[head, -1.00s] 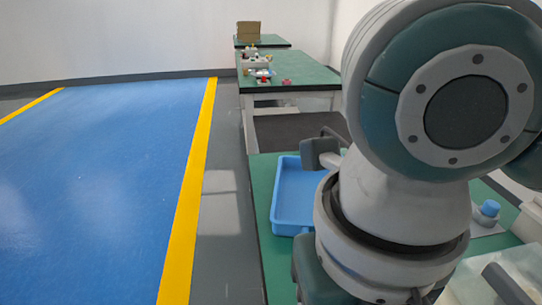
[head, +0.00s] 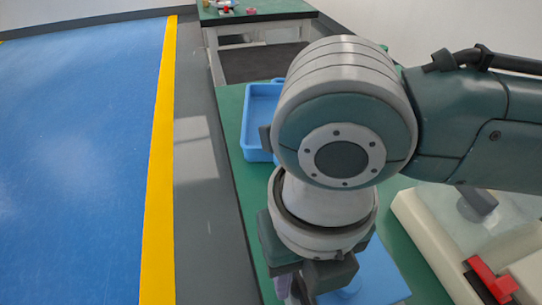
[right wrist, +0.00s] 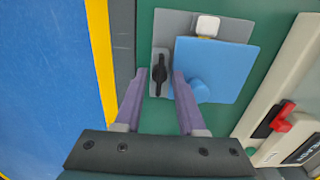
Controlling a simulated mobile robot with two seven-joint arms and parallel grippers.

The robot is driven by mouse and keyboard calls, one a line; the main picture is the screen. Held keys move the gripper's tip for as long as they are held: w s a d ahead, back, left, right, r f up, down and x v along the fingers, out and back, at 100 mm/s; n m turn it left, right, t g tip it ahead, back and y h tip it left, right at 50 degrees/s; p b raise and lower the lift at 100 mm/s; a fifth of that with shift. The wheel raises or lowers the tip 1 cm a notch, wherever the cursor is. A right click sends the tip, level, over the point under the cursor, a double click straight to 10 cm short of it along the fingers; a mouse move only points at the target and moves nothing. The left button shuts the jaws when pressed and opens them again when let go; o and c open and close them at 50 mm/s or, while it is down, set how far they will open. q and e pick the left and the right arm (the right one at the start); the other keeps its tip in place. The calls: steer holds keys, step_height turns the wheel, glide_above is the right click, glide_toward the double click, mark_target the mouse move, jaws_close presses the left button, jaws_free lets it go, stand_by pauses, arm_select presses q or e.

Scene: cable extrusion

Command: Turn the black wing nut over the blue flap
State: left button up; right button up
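The black wing nut (right wrist: 159,74) stands on a small grey plate in the right wrist view, along the left side of the blue flap (right wrist: 222,66). The flap lies flat with a round blue knob on it, and it also shows in the head view (head: 380,272) beside my arm. My right gripper (right wrist: 160,74) is open and points down, with its purple fingers apart on either side of the wing nut. I cannot tell whether they touch it. In the head view my right gripper (head: 290,288) is partly cut off. My left gripper is not in view.
A blue tray (head: 258,122) sits on the green table (head: 232,150), partly behind my right arm. A cream machine with a red switch (right wrist: 283,124) stands to the right. A white block (right wrist: 207,25) is at the flap's far edge. Another table (head: 265,12) stands farther back.

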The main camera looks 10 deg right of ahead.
jaws_close()
steer(key=shift+r, duration=0.1)
stand_by(0.3)
steer(key=m+p, duration=0.3)
steer(key=shift+r+p, duration=0.2)
steer(key=shift+p, duration=0.2)
steer(key=m+p, duration=0.3)
steer(key=shift+m, duration=0.4)
steer(key=m+p, duration=0.3)
steer(key=m, duration=0.2)
steer(key=shift+f, duration=0.1)
steer(key=m+p, duration=0.1)
steer(key=m, duration=0.2)
steer(key=shift+m, duration=0.3)
steer(key=shift+f+m+p, duration=0.15)
steer(key=shift+m+p, duration=0.5)
steer(key=shift+m, duration=0.55)
